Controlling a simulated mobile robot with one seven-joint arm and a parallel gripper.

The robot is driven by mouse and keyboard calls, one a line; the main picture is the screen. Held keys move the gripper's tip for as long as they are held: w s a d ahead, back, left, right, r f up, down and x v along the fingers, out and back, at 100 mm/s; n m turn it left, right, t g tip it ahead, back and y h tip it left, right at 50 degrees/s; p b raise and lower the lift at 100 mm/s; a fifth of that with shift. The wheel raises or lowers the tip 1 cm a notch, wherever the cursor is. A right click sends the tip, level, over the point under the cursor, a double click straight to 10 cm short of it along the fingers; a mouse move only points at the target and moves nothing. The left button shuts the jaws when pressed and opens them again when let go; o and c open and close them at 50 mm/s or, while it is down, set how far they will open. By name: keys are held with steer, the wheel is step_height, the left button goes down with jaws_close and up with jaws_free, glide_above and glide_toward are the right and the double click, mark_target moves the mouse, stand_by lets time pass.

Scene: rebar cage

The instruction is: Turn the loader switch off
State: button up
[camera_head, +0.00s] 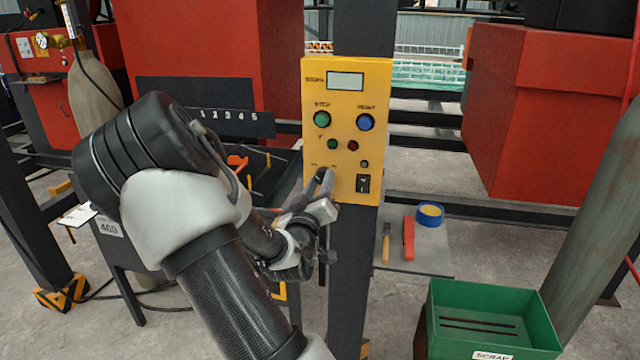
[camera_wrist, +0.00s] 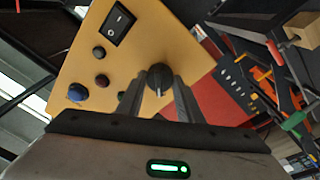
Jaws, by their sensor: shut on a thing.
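The yellow control panel (camera_head: 346,75) is fixed to a dark post. A black rotary knob (camera_wrist: 159,76) on it shows in the wrist view, with a pale pointer line running toward the picture's bottom. My gripper (camera_head: 323,184) is at the panel's lower left, its two fingers on either side of the knob and shut on it. The fingers hide most of the knob in the head view. A black rocker switch (camera_head: 363,184) is at the panel's lower right; it also shows in the wrist view (camera_wrist: 117,24). I cannot read which control is labelled loader.
A green button (camera_head: 321,119), a blue button (camera_head: 365,122) and smaller buttons sit above the knob. A grey shelf (camera_head: 432,262) holds tools and blue tape (camera_head: 430,214). A green scrap bin (camera_head: 490,318) stands lower right. Orange-handled tools (camera_wrist: 262,80) lie near the panel.

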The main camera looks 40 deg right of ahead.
stand_by(0.4)
steer(key=o, duration=1.1)
steer(key=shift+c, duration=0.2)
steer(key=p+v, duration=1)
steer(key=v, duration=0.7)
steer(key=shift+a+f, duration=0.15)
steer(key=shift+a, duration=0.05)
steer(key=shift+s, duration=0.1)
